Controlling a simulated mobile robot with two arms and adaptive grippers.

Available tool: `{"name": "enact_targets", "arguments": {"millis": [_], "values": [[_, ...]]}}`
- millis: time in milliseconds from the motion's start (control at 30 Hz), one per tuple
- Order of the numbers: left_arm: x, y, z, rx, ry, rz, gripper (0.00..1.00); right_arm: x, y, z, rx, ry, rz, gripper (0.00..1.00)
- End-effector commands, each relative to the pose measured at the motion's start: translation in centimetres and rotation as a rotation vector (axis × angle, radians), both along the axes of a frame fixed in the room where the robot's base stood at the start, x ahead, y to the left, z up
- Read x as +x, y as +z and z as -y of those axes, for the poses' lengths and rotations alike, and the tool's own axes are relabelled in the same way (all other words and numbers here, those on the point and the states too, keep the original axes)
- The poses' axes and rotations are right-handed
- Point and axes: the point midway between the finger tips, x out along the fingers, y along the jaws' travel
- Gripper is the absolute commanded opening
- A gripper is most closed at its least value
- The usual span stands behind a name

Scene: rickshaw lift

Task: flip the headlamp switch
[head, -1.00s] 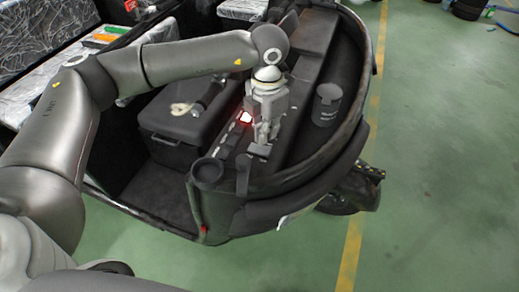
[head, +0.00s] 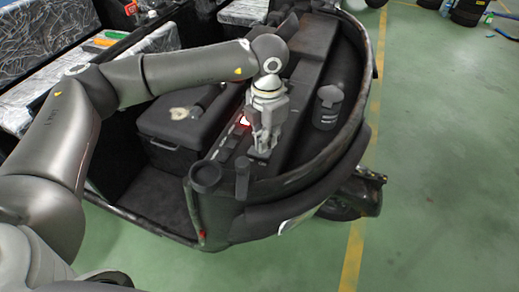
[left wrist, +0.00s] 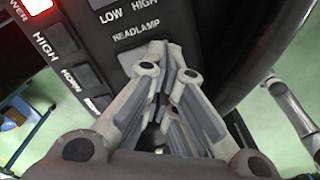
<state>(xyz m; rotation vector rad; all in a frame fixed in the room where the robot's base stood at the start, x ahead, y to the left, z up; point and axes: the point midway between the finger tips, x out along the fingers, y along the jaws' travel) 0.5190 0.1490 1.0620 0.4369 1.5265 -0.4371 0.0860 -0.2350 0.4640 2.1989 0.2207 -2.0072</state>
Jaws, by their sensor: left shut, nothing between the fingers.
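My left gripper (head: 264,148) is over the dark dashboard panel of the rickshaw, pointing down. In the left wrist view its fingers (left wrist: 166,50) are closed together with nothing between them. The HEADLAMP label (left wrist: 136,30) shows on the panel just above and left of the fingertips. A grey rocker switch (left wrist: 127,60) lies under that label, partly covered by the fingertips. I cannot tell whether the fingers touch it. LOW and HIGH labels are printed above HEADLAMP. My right gripper is in neither view.
A red lit power switch (head: 244,119) glows on the panel beside the gripper. HIGH and HORN labels stand along the panel's left side in the wrist view. A black seat box (head: 170,135) is left of the dash. A dark cylinder (head: 327,107) stands to the right. Green floor (head: 440,180) is open beyond.

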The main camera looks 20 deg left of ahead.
Motion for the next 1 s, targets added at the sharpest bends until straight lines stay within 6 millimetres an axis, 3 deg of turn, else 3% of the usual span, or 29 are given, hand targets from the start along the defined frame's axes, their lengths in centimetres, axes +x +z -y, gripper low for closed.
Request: {"name": "enact_targets", "arguments": {"millis": [1000], "values": [[0.00,-0.63,0.00,0.000,0.000,0.000,0.00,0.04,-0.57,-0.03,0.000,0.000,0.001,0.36]]}}
